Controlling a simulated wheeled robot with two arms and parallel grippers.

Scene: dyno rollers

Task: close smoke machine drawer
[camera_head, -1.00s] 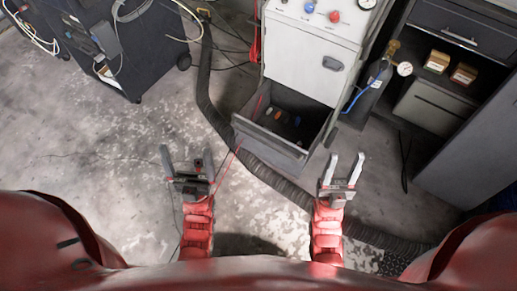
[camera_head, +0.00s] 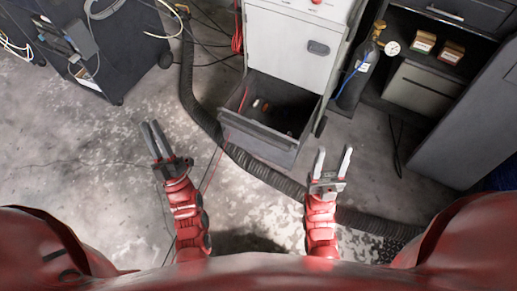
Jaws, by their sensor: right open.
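The smoke machine is a light grey cabinet (camera_head: 290,45) at the top centre. Its dark lower drawer (camera_head: 257,138) is pulled out towards me, with a few small orange and light items inside. My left gripper (camera_head: 151,123) is left of the drawer, apart from it, its fingers pointing up and left. These fingers appear close together, but the angle hides how far apart they are. My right gripper (camera_head: 334,149) is open and empty, right of the drawer's front and apart from it.
A thick black hose (camera_head: 262,173) runs across the floor below the drawer. A gas cylinder with a gauge (camera_head: 357,75) stands right of the cabinet. Dark shelving (camera_head: 430,85) is at the right and a dark cart (camera_head: 105,50) at the upper left.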

